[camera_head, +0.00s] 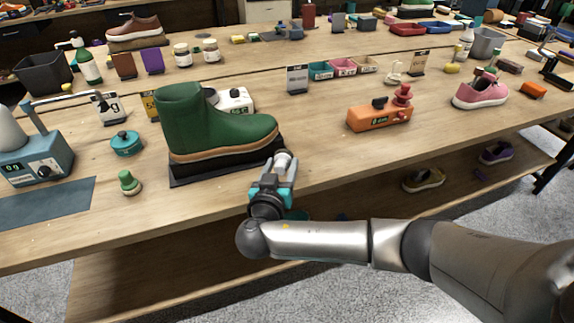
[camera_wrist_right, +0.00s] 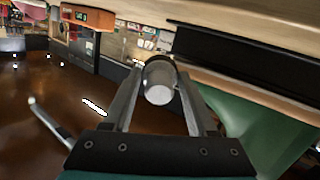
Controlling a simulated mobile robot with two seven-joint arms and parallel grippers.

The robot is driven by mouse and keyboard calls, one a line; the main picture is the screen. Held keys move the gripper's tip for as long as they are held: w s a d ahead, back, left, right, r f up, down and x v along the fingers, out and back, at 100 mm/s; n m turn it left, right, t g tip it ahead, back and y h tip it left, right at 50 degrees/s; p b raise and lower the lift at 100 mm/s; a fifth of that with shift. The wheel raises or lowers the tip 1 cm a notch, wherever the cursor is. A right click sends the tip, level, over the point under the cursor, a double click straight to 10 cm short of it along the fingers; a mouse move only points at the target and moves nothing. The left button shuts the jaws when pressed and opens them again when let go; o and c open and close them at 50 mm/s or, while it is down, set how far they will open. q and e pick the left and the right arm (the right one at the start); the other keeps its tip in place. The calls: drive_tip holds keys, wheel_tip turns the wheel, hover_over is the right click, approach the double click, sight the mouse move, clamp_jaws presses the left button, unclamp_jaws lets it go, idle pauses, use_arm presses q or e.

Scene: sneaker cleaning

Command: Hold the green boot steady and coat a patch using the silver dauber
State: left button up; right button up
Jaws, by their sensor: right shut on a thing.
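The green boot (camera_head: 205,125) stands upright on a black base (camera_head: 190,177) near the front of the table, toe pointing right. Its green side also shows in the right wrist view (camera_wrist_right: 245,130). My right gripper (camera_head: 279,169) is shut on the silver dauber (camera_head: 283,160), in front of the base's right end, below the boot's toe. In the right wrist view the silver dauber (camera_wrist_right: 159,82) sits between the two fingers. I cannot tell whether it touches anything besides the fingers. My left gripper is not in view.
A green-knobbed piece (camera_head: 129,183) and a teal pot (camera_head: 126,143) stand left of the boot. An orange device (camera_head: 380,117) and a pink sneaker (camera_head: 480,93) are to the right. The tabletop between base and orange device is mostly clear. A lower shelf holds shoes.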

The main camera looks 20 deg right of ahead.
drive_tip(key=s+a+n+t+y, duration=0.1)
drive_tip(key=a+n+t+y, duration=0.3)
drive_tip(key=a+t, duration=0.3)
drive_tip(key=shift+s+a+r+y, duration=0.25)
drive_tip(key=shift+s+a+y, duration=0.05)
drive_tip(key=shift+a, duration=1.6)
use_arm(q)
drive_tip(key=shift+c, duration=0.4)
